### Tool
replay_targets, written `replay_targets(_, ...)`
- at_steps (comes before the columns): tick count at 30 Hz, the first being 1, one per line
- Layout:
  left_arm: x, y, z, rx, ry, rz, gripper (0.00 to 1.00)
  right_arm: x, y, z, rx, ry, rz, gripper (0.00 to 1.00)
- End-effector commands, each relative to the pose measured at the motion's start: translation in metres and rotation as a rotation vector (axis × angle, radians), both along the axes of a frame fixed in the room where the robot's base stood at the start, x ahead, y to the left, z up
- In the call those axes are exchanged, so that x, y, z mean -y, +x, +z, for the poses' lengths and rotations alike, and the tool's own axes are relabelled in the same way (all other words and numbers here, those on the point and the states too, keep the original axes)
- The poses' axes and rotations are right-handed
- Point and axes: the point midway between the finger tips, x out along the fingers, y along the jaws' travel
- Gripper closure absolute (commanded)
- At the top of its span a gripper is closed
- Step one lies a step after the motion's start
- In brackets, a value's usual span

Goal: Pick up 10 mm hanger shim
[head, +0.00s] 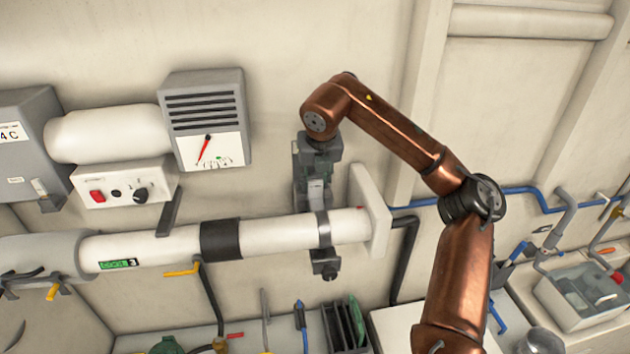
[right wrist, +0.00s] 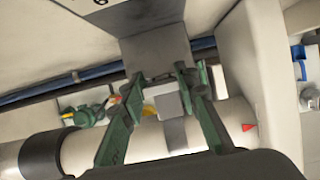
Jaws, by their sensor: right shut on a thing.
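My right gripper (head: 318,195) hangs from the copper arm and points down at the white pipe, in line with its strap clamp (head: 323,230). In the right wrist view, the green fingers (right wrist: 166,78) are closed in at their tips. A grey block-like piece (right wrist: 155,48) stands right at the fingertips; I take it for the 10 mm hanger shim, though no marking on it can be read. The clamp's small grey block (right wrist: 171,104) shows between the fingers, against the white pipe (right wrist: 95,150). My left gripper is not in view.
The white pipe (head: 275,234) runs across the wall to a pale flange (head: 371,212). A vented grey box (head: 205,118) and a switch panel (head: 125,188) are at left. The bench below holds a dark slotted rack (head: 343,328). A clear bin (head: 585,295) stands at right.

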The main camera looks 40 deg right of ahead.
Motion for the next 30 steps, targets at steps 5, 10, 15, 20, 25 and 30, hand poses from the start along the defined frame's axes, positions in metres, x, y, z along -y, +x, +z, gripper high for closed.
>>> replay_targets(5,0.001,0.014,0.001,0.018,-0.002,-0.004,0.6,-0.001,0.0,0.001,0.002,0.001,0.002,0.98)
replay_targets(10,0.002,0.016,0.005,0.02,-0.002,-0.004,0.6,-0.001,0.001,0.005,0.003,0.001,0.002,0.98)
replay_targets(15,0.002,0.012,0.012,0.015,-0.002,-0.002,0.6,-0.001,0.0,0.012,0.003,0.001,0.002,0.98)
replay_targets(20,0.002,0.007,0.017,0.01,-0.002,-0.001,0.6,-0.001,0.0,0.018,0.003,0.001,0.002,0.98)
replay_targets(25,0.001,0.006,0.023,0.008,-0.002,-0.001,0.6,-0.001,0.0,0.025,0.002,0.001,0.002,0.98)
replay_targets(30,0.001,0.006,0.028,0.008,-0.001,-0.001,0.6,-0.001,0.0,0.031,0.002,0.001,0.002,0.98)
